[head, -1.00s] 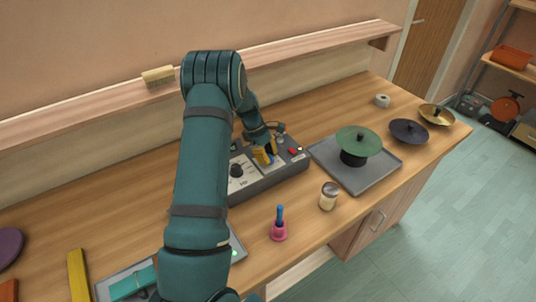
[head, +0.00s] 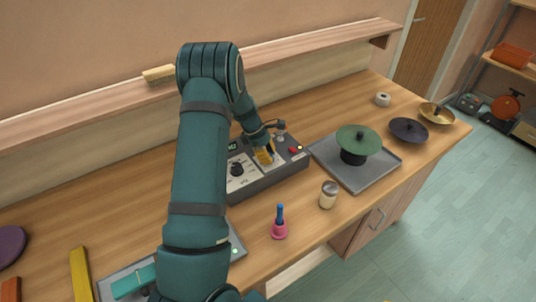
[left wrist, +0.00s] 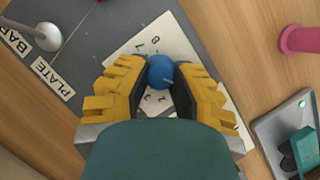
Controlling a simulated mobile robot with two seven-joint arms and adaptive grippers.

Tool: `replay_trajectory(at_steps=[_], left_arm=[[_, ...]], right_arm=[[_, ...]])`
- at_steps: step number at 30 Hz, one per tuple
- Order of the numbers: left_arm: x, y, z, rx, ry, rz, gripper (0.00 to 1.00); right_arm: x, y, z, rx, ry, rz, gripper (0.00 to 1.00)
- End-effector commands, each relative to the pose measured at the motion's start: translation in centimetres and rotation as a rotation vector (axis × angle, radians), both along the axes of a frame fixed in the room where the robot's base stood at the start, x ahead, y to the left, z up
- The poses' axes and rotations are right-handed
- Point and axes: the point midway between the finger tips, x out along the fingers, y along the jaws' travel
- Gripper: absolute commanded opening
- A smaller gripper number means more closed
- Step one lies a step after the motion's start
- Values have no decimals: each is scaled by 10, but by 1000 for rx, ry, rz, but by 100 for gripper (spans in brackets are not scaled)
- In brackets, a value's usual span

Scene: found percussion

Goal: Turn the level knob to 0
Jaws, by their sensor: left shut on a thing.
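The grey control box (head: 270,180) stands on the bench in the head view, with pale dial panels on top. My left gripper (head: 264,156) is over its right-hand panel, with its yellow fingers pointing down. In the left wrist view the fingers close on both sides of a round blue knob (left wrist: 161,71). The knob has a pale pointer line and sits on a white panel (left wrist: 142,43) with printed digits, partly hidden by the fingers. A black knob (head: 237,169) is on the left-hand panel. I cannot read which knob is labelled level. My right gripper is out of view.
A grey tray (head: 376,178) with a green cymbal (head: 358,139) is right of the box. A pink and blue bell (head: 280,225) and a jar (head: 328,195) stand in front. A metal post (head: 281,130) rises close behind the gripper. A shelf (head: 110,96) runs along the wall.

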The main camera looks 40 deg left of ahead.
Motion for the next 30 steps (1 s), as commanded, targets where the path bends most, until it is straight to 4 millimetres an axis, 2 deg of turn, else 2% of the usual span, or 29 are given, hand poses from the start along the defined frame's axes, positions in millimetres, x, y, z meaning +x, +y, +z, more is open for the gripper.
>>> replay_trajectory(at_steps=[2,3,5,17,20,30], left_arm=[[-2,-1,-2,-4,6,-1,0],[-2,-1,-2,-4,6,-1,35],[-2,-1,-2,-3,5,-1,56],[-1,2,4,0,0,-1,58],[-3,5,14,0,-1,-2,58],[-16,28,77,1,-1,-1,58]], right_arm=[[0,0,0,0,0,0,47],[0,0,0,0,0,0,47],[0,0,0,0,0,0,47],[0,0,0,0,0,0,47],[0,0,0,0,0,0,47],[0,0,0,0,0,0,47]])
